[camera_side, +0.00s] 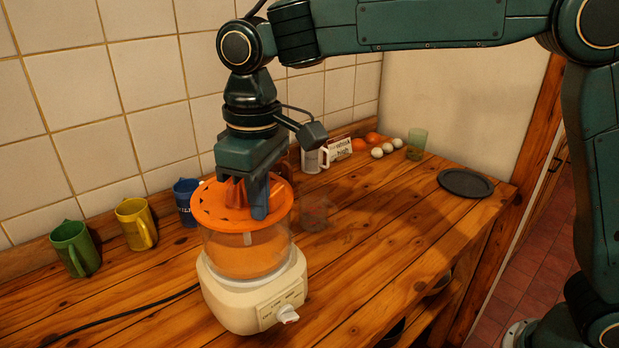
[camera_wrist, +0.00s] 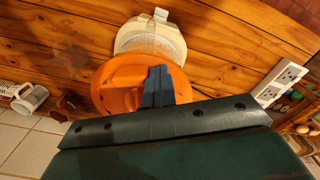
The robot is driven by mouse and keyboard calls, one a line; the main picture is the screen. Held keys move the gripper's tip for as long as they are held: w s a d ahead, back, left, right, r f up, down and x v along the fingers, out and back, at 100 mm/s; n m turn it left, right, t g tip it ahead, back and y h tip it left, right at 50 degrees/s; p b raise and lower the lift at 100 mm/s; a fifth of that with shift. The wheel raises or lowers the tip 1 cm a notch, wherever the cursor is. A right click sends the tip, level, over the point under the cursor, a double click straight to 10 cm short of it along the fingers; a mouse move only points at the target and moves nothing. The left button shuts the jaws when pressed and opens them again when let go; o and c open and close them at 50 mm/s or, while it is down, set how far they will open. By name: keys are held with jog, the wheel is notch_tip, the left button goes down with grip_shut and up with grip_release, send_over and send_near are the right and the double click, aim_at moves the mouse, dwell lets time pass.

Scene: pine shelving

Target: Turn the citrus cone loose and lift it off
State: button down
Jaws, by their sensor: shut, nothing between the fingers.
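The citrus juicer (camera_side: 252,290) has a cream base, a clear bowl and an orange strainer disc (camera_side: 212,207) on top. The orange-red citrus cone (camera_side: 235,192) rises from the disc, partly hidden by my gripper. My gripper (camera_side: 260,212) is shut and empty, its blue fingers pointing down over the disc on the cone's right in the side view. I cannot tell whether the fingers touch the cone or disc. In the wrist view the closed fingers (camera_wrist: 157,88) overlap the orange disc (camera_wrist: 117,76), and the cone is not clearly visible.
Green (camera_side: 75,247), yellow (camera_side: 136,223) and blue (camera_side: 187,200) mugs stand left along the tiled wall. A white mug (camera_side: 312,160), eggs (camera_side: 385,149) and oranges (camera_side: 371,137) sit behind. A dark plate (camera_side: 466,183) lies right.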

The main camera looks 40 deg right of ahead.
jog(key=shift+w+d+f, duration=0.1)
jog(key=shift+d+f, duration=0.2)
jog(key=shift+d, duration=0.2)
jog(key=shift+d+f, duration=0.25)
jog(key=shift+d, duration=0.2)
dwell(1.4)
jog(key=shift+a+r, duration=0.15)
jog(key=shift+r, duration=2.55)
